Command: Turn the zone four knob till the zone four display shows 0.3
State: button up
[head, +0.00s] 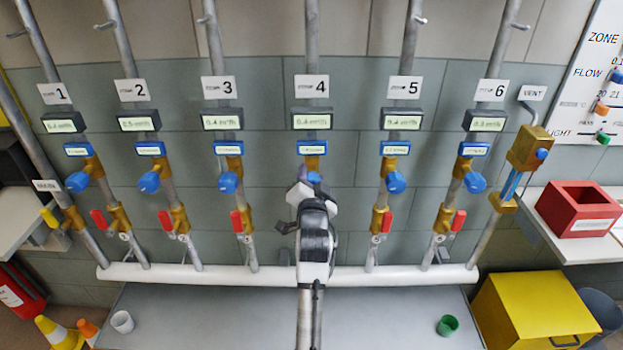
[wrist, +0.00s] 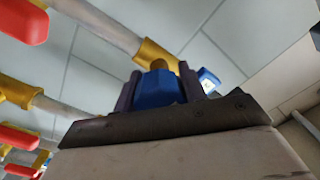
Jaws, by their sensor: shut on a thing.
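The zone four display (head: 312,121) hangs under the sign marked 4 (head: 312,86). Its digits look like 0.4 or 5.4 but are too small to read surely. A smaller blue-framed label (head: 312,148) sits below it. The blue zone four knob (head: 315,178) is mostly hidden behind my arm in the head view. In the wrist view, the blue knob (wrist: 155,90) sits between the two dark fingers of my gripper (wrist: 165,88), which is shut on it. The brass valve body (wrist: 155,57) shows behind the knob.
Neighbouring blue knobs for zone three (head: 228,183) and zone five (head: 396,182) stand either side, with red levers (head: 237,221) below. A white horizontal pipe (head: 200,275) runs above the grey bench (head: 250,320). A white cup (head: 122,321) and green cup (head: 447,325) stand on the bench.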

jog(key=o, duration=1)
jog(key=s+b, duration=0.3)
jog(key=s, duration=1)
jog(key=shift+s+d+f+b, duration=0.1)
jog(key=shift+s+b, duration=0.2)
jog(key=shift+s, duration=0.1)
